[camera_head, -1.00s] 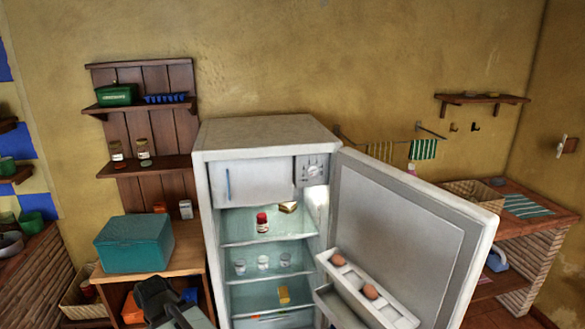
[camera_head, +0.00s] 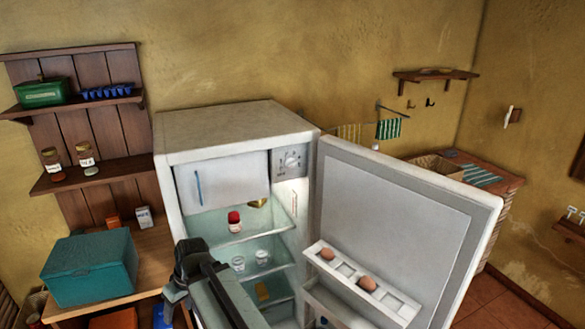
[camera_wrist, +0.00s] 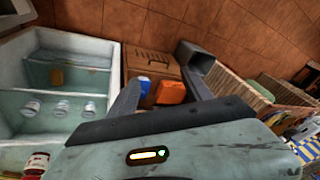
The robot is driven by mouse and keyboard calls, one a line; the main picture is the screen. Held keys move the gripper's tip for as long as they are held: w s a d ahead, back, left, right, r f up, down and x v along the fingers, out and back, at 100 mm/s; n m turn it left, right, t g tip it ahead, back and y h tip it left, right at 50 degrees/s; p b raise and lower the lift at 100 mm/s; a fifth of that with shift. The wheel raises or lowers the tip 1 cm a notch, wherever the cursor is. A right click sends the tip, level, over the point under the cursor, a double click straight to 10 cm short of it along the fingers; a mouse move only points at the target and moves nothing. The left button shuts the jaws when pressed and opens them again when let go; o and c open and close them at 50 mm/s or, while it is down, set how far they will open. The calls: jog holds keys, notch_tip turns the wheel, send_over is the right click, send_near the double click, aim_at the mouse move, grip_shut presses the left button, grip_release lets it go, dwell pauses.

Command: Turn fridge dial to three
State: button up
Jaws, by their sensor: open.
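The fridge (camera_head: 235,122) stands with its door (camera_head: 395,215) swung open to the right. The fridge dial (camera_head: 291,159) is a small round knob on a grey panel at the top right of the interior, beside the freezer flap (camera_head: 222,178). Its setting is too small to read. My gripper (camera_head: 183,270) is low in front of the fridge's left side, below and left of the dial and apart from it. In the wrist view my gripper (camera_wrist: 165,85) has its two fingers spread with nothing held. The dial does not show in the wrist view.
A teal box (camera_head: 90,268) stands on a wooden table left of the fridge. Inside the fridge are a red-lidded jar (camera_head: 234,221) and glasses (camera_head: 263,257). The open door carries an egg rack (camera_head: 362,283). An orange box (camera_wrist: 171,92) shows beyond my fingers in the wrist view.

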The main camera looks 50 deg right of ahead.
jog(key=w+d+r+n+t+y+p, duration=0.1)
jog(key=w+d+r+t, duration=0.2)
jog(key=d+r, duration=0.3)
jog(key=w+d+r+t+p, duration=0.1)
jog(key=w+d+r+t, duration=0.3)
jog(key=d, duration=0.4)
jog(key=m+t+h+p, duration=0.1)
jog(key=m+t+h, duration=0.2)
jog(key=t+h, duration=0.6)
send_near(292, 165)
jog(key=w, duration=0.2)
jog(key=w+d+g+h, duration=0.1)
jog(key=w, duration=0.2)
jog(key=w+d+g, duration=0.1)
jog(key=w, duration=0.2)
jog(key=shift+w+d+r+h, duration=0.2)
jog(key=shift+r+h, duration=0.1)
jog(key=shift+r, duration=0.1)
jog(key=shift+s, duration=0.1)
